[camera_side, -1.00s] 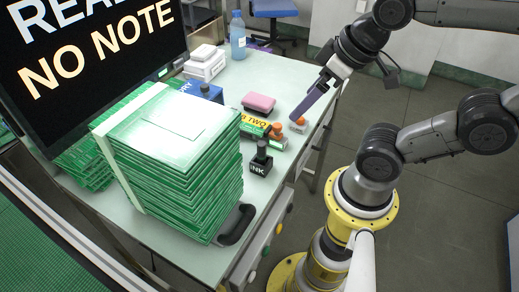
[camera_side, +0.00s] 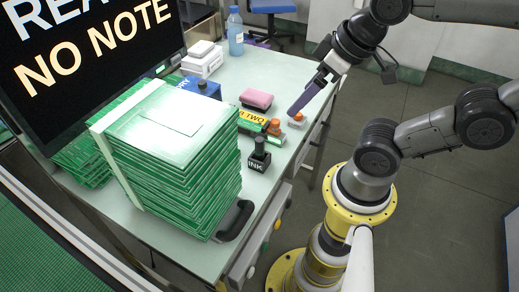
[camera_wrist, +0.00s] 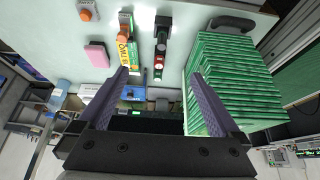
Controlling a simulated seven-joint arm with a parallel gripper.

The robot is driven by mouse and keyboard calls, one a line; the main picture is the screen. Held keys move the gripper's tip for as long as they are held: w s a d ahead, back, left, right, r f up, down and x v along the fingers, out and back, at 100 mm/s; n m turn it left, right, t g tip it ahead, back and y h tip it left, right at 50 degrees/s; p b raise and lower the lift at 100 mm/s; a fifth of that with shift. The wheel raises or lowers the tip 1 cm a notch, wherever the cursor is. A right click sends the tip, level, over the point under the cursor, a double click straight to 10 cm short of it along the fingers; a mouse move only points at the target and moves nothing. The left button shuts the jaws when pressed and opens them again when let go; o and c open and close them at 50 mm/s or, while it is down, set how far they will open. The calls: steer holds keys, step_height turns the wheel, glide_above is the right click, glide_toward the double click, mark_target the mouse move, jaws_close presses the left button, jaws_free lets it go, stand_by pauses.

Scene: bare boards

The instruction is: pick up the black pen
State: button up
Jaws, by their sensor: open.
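I cannot make out a black pen in either view. My gripper (camera_side: 291,112) is open and empty, with long purple-grey fingers, above the table near its right edge, close to a small orange-topped item. In the wrist view, the two fingers of my gripper (camera_wrist: 160,73) stand wide apart with nothing held between them. The dark things on the table are a black ink bottle (camera_side: 258,162) and a curved black handle-like object (camera_side: 236,221) beside the green stack. The handle also shows in the wrist view (camera_wrist: 232,22).
A tall stack of green boards (camera_side: 175,165) fills the near table. A pink block (camera_side: 256,98), a yellow-green box (camera_side: 251,117), a blue box (camera_side: 200,87) and the orange-topped item (camera_side: 297,118) stand behind. A monitor (camera_side: 95,60) is at left. The far table is fairly clear.

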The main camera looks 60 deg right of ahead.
steer(key=c, duration=0.5)
steer(key=n+g, duration=0.6)
steer(key=n, duration=1.2)
glide_above(260, 139)
step_height(260, 139, down, 5)
step_height(260, 139, down, 14)
steer(key=shift+r, duration=0.15)
